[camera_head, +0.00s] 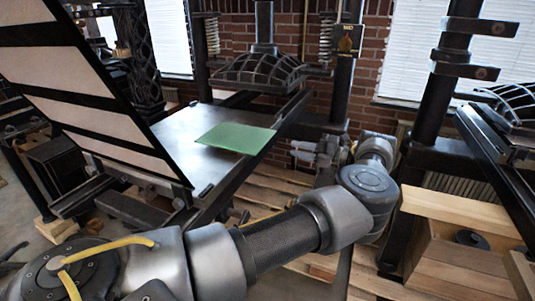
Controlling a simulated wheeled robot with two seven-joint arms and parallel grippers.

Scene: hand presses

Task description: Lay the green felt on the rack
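The green felt (236,138) lies flat on the grey metal bed (190,160) of the middle press, near the bed's right edge. My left gripper (300,152) is right of the felt, at the end of the arm that crosses the picture from lower left. It appears apart from the felt; its fingers are small and dark, and I cannot tell whether they are open. My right gripper is out of view. I cannot identify a rack for certain.
A tilted black frame with pale panels (85,90) rises left of the bed. The black press head (262,72) hangs behind the felt. Another press (490,140) and a wooden block (460,215) stand at right. Wooden slats (285,185) cover the floor below.

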